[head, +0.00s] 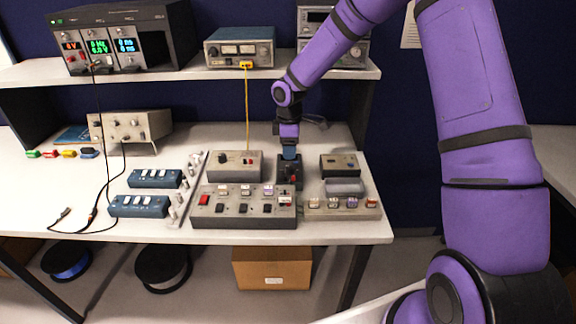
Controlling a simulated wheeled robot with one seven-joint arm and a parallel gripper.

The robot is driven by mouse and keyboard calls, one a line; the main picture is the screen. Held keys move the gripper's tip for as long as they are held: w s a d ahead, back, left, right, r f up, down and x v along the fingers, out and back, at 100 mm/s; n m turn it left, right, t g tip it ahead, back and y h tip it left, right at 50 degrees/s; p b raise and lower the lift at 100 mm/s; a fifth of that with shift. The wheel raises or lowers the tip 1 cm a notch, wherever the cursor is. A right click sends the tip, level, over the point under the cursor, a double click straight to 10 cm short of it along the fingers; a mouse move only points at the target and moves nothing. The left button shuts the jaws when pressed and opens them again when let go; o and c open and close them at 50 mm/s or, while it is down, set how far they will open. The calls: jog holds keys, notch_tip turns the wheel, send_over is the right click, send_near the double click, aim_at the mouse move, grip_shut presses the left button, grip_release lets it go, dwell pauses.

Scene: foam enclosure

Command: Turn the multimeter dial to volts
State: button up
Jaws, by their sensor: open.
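My gripper (289,158) points down over a small dark box (290,183) on the bench, between a grey box with knobs and a small black-topped box. The dark box has a red spot on its front and may be the multimeter; it is too small to be sure. My gripper is open and hides the upper part of this box, so I cannot see a dial or its setting. I cannot tell whether the fingers touch it.
A grey panel with switches (215,222) stands just in front. A grey box (235,167) is left, and a black-topped box (340,165) is right. A yellow cable (247,110) hangs from the shelf (225,73) behind. The bench's left part has free room.

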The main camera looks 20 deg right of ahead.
aim_at(290, 166)
notch_tip(290, 166, down, 7)
jog(key=shift+f, duration=0.1)
dwell(0.4)
jog(key=c, duration=0.9)
